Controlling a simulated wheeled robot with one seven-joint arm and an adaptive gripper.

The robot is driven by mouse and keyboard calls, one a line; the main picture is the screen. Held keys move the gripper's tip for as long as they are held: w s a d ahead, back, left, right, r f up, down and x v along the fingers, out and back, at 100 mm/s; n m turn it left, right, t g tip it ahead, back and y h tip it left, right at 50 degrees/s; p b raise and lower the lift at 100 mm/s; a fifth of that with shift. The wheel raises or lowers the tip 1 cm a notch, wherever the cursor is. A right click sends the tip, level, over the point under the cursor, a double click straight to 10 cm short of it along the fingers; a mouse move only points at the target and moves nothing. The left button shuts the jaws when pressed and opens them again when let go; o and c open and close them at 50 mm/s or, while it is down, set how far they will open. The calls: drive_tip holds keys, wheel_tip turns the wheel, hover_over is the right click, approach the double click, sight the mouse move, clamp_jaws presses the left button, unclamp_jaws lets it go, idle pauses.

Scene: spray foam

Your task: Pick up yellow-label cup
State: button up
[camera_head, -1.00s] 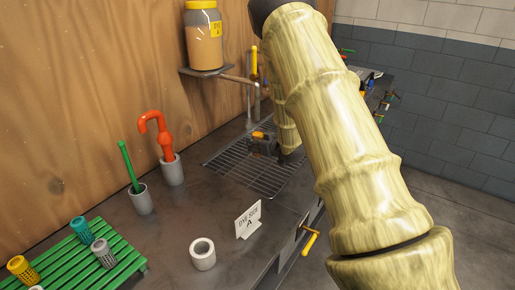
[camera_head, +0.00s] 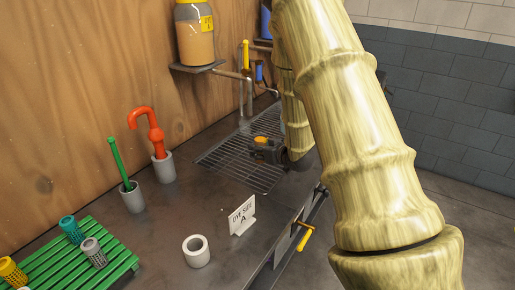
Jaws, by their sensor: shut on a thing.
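My gripper (camera_head: 282,157) is over the wire grate, low and partly hidden behind my own arm. It is shut on a small dark thing with an orange-yellow patch (camera_head: 262,141), which looks like the yellow-label cup. Its shape and label are too small to read clearly, and I cannot tell whether it touches the grate.
The wire grate (camera_head: 222,165) lies in the dark counter. A jar (camera_head: 196,42) with a yellow label stands on a wall shelf.

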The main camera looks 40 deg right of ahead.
drive_tip(key=s+a+b, duration=0.1)
drive_tip(key=s, duration=0.5)
drive_tip(key=shift+s+r, duration=0.35)
drive_tip(key=shift+s, duration=0.05)
drive_tip(key=shift+s, duration=0.1)
idle(0.3)
